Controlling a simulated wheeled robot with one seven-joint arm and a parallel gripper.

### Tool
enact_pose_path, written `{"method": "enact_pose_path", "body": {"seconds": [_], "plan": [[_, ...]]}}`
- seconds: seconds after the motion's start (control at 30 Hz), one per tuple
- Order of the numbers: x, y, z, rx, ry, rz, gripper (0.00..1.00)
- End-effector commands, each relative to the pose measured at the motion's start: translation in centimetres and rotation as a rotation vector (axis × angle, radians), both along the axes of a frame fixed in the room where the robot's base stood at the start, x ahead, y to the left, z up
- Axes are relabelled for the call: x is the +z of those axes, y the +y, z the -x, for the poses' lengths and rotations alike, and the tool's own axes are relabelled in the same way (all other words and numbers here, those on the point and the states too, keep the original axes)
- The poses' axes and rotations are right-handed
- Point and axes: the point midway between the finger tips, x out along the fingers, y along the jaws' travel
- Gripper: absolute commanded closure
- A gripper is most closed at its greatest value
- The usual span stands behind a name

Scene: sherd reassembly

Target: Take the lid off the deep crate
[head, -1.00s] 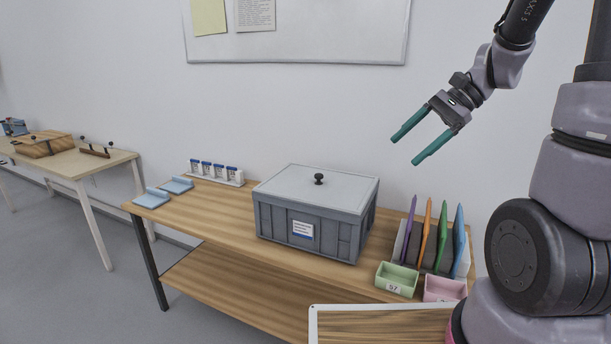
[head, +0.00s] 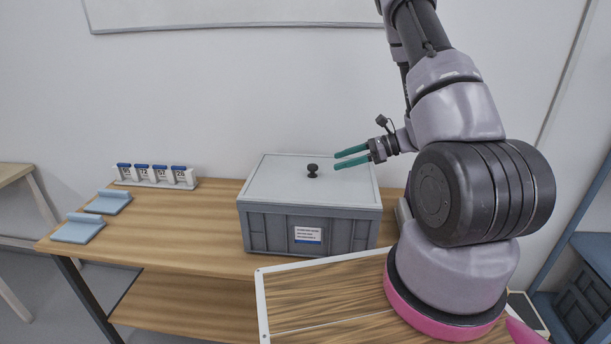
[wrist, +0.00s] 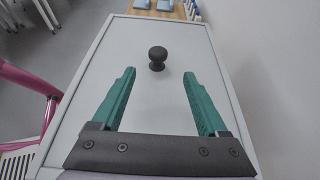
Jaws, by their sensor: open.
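The deep crate (head: 269,234) is grey with a white label on its front and stands on the wooden bench. Its pale grey lid (head: 281,186) lies flat on top and has a dark round knob (head: 312,170). The lid (wrist: 137,60) and knob (wrist: 157,58) also show in the wrist view. My gripper (head: 335,159) is open and empty, to the right of the knob. In the wrist view its two green fingers (wrist: 159,72) point towards the knob, which lies just beyond the fingertips, between their lines. Nothing touches the knob.
Two light blue pads (head: 78,229) and a rack of numbered white and blue pieces (head: 155,176) are left of the crate. A white-edged wooden panel (head: 263,300) is in front. The bench (head: 188,222) is bare just left of the crate.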

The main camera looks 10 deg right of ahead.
Motion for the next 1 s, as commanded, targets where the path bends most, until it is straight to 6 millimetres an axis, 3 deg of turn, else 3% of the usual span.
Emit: {"method": "enact_pose_path", "body": {"seconds": [0.13, 0.43, 0.7, 1.0], "plan": [[-1.0, 2.4, -0.6, 0.007, 0.002, 0.0, 0.23], [-1.8, 4.8, -1.3, 0.006, 0.001, 0.002, 0.23], [-2.8, 8.3, -2.3, 0.006, 0.001, 0.002, 0.23], [-3.0, 8.8, -2.5, 0.003, 0.0, 0.002, 0.23]]}}
